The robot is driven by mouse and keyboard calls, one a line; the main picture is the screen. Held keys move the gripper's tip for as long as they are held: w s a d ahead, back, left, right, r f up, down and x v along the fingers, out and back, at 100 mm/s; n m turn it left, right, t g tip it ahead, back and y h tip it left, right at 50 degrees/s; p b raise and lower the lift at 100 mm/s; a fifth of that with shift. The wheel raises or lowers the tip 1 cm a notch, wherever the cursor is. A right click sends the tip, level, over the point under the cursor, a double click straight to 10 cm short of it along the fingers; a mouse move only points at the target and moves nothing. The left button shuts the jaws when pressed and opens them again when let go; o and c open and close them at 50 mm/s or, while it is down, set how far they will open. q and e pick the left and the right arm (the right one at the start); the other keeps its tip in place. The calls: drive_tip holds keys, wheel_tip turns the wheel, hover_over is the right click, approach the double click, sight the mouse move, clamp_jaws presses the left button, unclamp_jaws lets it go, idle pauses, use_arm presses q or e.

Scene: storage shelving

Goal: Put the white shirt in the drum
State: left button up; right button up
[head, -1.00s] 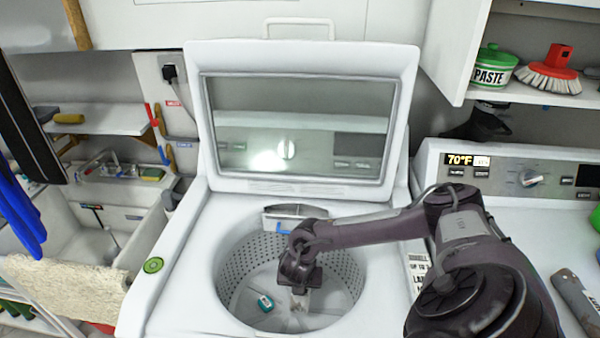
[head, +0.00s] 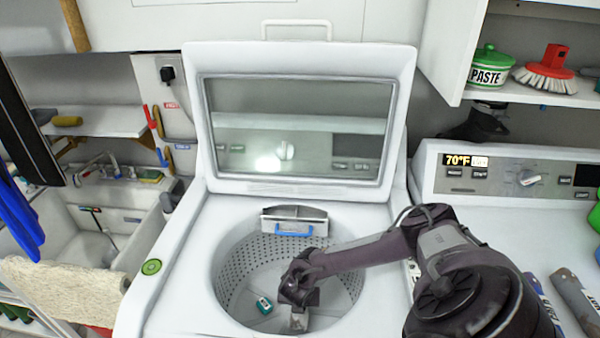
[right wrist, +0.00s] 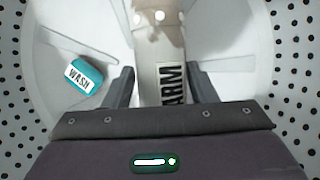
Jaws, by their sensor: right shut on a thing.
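The white drum (head: 236,275) is the round, perforated tub of the open top-load washer. My right gripper (head: 299,308) reaches down into it. In the right wrist view, my right gripper (right wrist: 165,88) has its dark fingers on either side of a pale, narrow piece (right wrist: 172,50) with a label reading "ARM", and is shut on it. The lower end of this piece shows in the head view (head: 298,320). I cannot make out a shirt shape in it. A teal and white "WASH" block (right wrist: 84,76) lies on the drum floor. My left gripper is out of view.
The raised lid (head: 300,60) stands behind the drum. A blue-handled tray (head: 293,222) sits at the drum's back rim. A cream, fluffy cloth (head: 65,288) hangs at the lower left by a sink (head: 95,235). A second machine (head: 520,225) stands right, with grey labelled tools on it.

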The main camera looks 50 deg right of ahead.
drive_tip(key=shift+f+b, duration=0.3)
drive_tip(key=shift+f, duration=0.2)
drive_tip(key=o, duration=1)
drive_tip(key=shift+o, duration=0.2)
drive_tip(key=shift+r, duration=0.3)
drive_tip(key=p+v, duration=0.1)
drive_tip(key=v, duration=1.1)
drive_tip(key=shift+r, duration=0.35)
drive_tip(key=shift+a, duration=0.1)
